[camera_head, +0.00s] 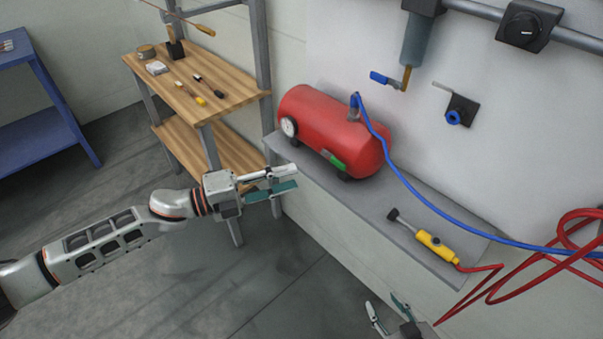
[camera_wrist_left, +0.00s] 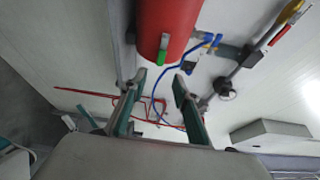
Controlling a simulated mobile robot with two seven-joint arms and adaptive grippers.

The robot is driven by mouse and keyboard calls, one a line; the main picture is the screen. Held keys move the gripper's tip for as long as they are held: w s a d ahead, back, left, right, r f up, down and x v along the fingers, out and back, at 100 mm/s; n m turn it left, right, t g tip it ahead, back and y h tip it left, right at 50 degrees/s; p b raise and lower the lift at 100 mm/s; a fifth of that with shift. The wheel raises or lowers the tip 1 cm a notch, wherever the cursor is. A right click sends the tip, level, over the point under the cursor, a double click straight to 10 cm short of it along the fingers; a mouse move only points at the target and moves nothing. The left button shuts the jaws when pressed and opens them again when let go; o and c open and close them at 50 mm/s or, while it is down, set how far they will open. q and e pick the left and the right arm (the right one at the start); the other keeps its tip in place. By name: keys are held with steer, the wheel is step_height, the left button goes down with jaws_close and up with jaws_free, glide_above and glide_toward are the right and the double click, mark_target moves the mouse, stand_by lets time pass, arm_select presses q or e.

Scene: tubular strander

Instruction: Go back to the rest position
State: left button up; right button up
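My left gripper (camera_head: 282,180) is open and empty. It hangs in the air in front of the grey shelf, left of and below the red tank (camera_head: 335,132). In the left wrist view its two fingers (camera_wrist_left: 158,85) stand apart with nothing between them, and the red tank (camera_wrist_left: 168,25) shows beyond them. My right gripper (camera_head: 387,312) is at the bottom edge of the head view, its fingers spread apart with nothing seen between them. Most of the right arm is out of view.
The grey shelf (camera_head: 375,200) carries the tank and a yellow-handled tool (camera_head: 437,246) with a red hose. A blue hose (camera_head: 425,205) runs right from the tank. A wooden workbench (camera_head: 225,88) holds small tools. A blue table (camera_head: 45,115) stands far left. The floor between is clear.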

arm_select(q)
steer(key=shift+s+a, duration=0.15)
steer(key=shift+a, duration=0.2)
stand_by(0.3)
steer(key=s+a+f+n+t+y, duration=0.1)
steer(key=s+a+f+n+y, duration=0.3)
steer(key=s+f+n, duration=0.2)
steer(key=s+a+f+n+t+y, duration=0.1)
steer(key=s+a+f+n+y, duration=0.4)
steer(key=f+n, duration=0.6)
steer(key=s+a+f+n+t+y, duration=0.2)
steer(key=s+a+f+n+y, duration=0.2)
steer(key=s+f+n, duration=0.3)
step_height(320, 180, down, 2)
steer(key=a+n, duration=0.1)
steer(key=n, duration=0.2)
steer(key=shift+s+y, duration=0.3)
steer(key=shift+y, duration=0.1)
steer(key=shift+a+f, duration=0.1)
